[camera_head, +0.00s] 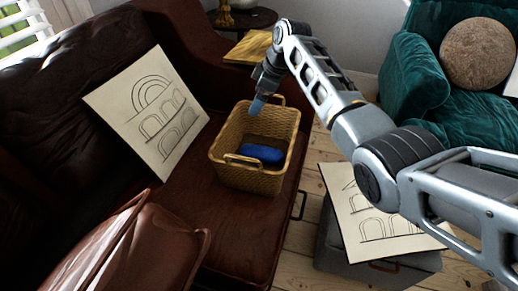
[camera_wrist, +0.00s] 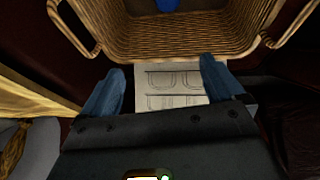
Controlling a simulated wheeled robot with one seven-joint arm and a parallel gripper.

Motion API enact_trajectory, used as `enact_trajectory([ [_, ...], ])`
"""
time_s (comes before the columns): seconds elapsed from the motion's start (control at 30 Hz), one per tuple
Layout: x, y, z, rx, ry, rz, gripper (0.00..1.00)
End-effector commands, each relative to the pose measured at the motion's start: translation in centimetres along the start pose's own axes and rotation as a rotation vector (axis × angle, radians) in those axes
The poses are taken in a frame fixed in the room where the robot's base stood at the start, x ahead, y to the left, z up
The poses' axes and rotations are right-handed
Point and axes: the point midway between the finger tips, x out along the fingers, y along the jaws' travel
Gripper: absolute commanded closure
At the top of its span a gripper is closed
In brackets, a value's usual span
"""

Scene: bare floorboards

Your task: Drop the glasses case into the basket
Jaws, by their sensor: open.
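The blue glasses case (camera_head: 261,153) lies inside the wicker basket (camera_head: 232,176), low down near its front wall in the head view. The basket stands on the brown leather sofa seat. My gripper (camera_head: 258,105) is above the basket's back part, with its blue fingertips pointing down. In the wrist view my gripper (camera_wrist: 160,84) has its two blue fingers wide apart and nothing between them. The basket (camera_wrist: 175,40) fills the top of that view, and a small part of the blue case (camera_wrist: 167,5) shows at the top edge. The case is apart from my fingers.
A paper with drawn arches (camera_head: 150,112) leans on the sofa back. Another drawing (camera_head: 375,210) lies on a grey box (camera_head: 375,272) at the right. A brown cushion (camera_head: 140,250) is at the front. A green armchair (camera_head: 415,75) with a round cushion (camera_head: 478,53) stands at the right.

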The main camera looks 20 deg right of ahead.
Motion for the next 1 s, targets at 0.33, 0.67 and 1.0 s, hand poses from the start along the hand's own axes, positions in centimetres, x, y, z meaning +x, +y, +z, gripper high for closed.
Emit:
enact_trajectory([
  [0.33,-2.8,0.1,-0.1,-0.001,0.002,0.003,0.05],
  [0.67,-7.2,0.0,0.0,0.0,0.0,0.0,0.05],
  [1.0,-7.8,0.0,0.0,0.0,0.0,0.0,0.05],
])
